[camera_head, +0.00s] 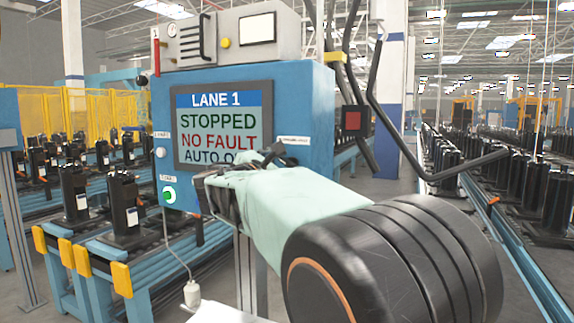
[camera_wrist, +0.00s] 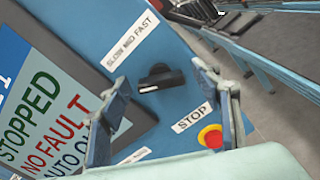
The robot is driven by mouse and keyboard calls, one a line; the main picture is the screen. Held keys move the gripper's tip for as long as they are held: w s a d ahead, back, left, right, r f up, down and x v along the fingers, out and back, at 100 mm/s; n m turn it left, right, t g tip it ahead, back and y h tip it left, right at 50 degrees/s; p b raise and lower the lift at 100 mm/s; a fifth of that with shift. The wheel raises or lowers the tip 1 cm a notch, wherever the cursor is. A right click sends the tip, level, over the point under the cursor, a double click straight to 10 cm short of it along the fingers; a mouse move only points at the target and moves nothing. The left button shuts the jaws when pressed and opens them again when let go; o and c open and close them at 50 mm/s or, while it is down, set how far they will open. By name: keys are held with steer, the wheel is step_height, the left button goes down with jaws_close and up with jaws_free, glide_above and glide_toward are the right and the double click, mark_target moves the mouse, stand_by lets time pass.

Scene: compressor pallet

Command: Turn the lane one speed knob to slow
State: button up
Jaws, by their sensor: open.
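The speed knob (camera_wrist: 162,77) is a black handle on the blue panel in the wrist view, below and right of its white SLOW MED FAST label (camera_wrist: 130,40). A pale mark shows at its left end; I cannot tell for sure which setting it points at. My gripper (camera_wrist: 160,80) is open, one finger to the left of the knob and one to the right. I see no clear contact. In the head view my gripper (camera_head: 232,172) is in front of the lower right of the LANE 1 cabinet (camera_head: 312,105), and I cannot make out the knob there.
A red STOP button (camera_wrist: 211,137) on a yellow base sits close to the right finger. The screen (camera_head: 221,128) reads STOPPED, NO FAULT. A lit green button (camera_head: 169,195) is at the cabinet's lower left. Conveyors with black units (camera_head: 125,205) flank the cabinet.

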steer(key=v, duration=1.2)
